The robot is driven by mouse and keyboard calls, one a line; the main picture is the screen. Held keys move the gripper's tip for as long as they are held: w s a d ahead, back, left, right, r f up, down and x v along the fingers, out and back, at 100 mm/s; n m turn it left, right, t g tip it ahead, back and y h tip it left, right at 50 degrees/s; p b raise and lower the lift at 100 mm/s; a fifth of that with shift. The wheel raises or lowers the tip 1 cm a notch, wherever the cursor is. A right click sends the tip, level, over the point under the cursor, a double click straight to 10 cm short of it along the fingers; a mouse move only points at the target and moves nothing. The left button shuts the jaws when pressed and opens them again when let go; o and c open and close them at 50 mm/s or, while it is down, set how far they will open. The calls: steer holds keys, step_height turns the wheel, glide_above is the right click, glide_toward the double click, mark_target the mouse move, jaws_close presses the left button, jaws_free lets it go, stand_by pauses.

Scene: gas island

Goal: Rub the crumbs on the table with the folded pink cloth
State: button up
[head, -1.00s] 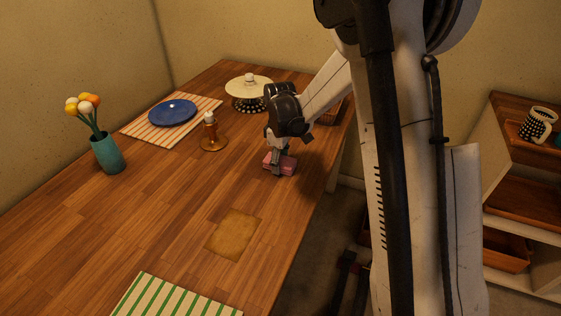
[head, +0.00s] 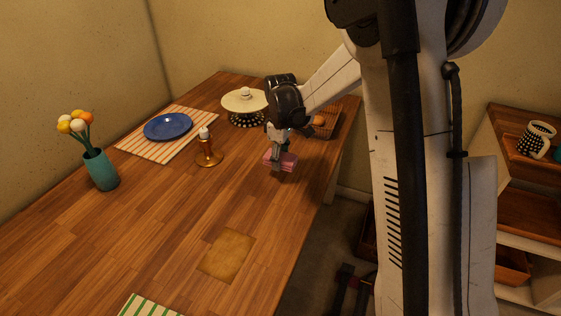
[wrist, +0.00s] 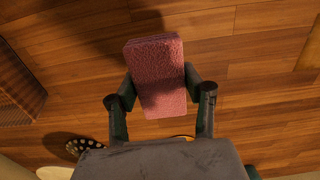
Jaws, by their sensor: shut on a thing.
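The folded pink cloth (head: 288,162) is held between the two fingers of my gripper (head: 280,152), a little above the table near its right edge. In the wrist view the cloth (wrist: 157,75) fills the gap between the fingertips (wrist: 160,88), its long side pointing away from the palm. A tan, roughly square patch (head: 227,255) lies on the wooden table (head: 150,215), nearer the camera than the cloth and apart from it. I cannot make out single crumbs in it.
Beyond the cloth are an amber candle holder (head: 208,157), a cake stand (head: 246,103) and a basket (head: 329,125). A blue plate (head: 168,126) lies on a striped mat (head: 133,146). A teal vase (head: 101,170) holds flowers. The table between cloth and patch is clear.

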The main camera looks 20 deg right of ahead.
steer(key=shift+r+p, duration=0.6)
steer(key=shift+r, duration=0.85)
